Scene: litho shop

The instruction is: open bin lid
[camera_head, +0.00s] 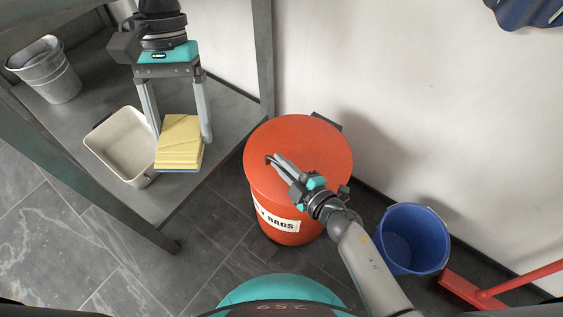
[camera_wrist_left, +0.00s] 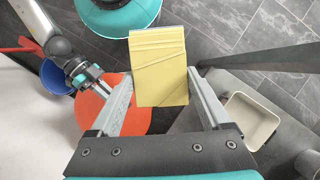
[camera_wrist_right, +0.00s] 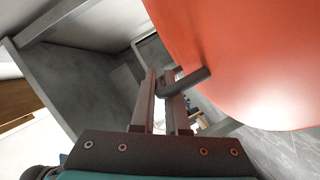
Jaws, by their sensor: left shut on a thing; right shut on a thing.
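The red bin (camera_head: 285,236) stands on the floor by the wall, with a white label ending in "RAGS". Its round red lid (camera_head: 315,145) lies over the top, and I see no gap under it. My right gripper (camera_head: 276,160) is shut on the lid's dark bar handle, which shows clearly between the fingers in the right wrist view (camera_wrist_right: 188,82). My left gripper (camera_head: 182,136) is shut on a yellow block of stacked sheets (camera_head: 180,142) with a blue underside. It holds the block to the left of the bin; the block also fills the middle of the left wrist view (camera_wrist_left: 158,66).
A grey table frame (camera_head: 262,60) with a low shelf stands at the left. The shelf carries a cream tray (camera_head: 112,157) and a metal bucket (camera_head: 45,70). A blue bucket (camera_head: 413,240) and a red broom (camera_head: 475,295) are right of the bin. A dark bracket (camera_head: 327,121) sits behind the lid.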

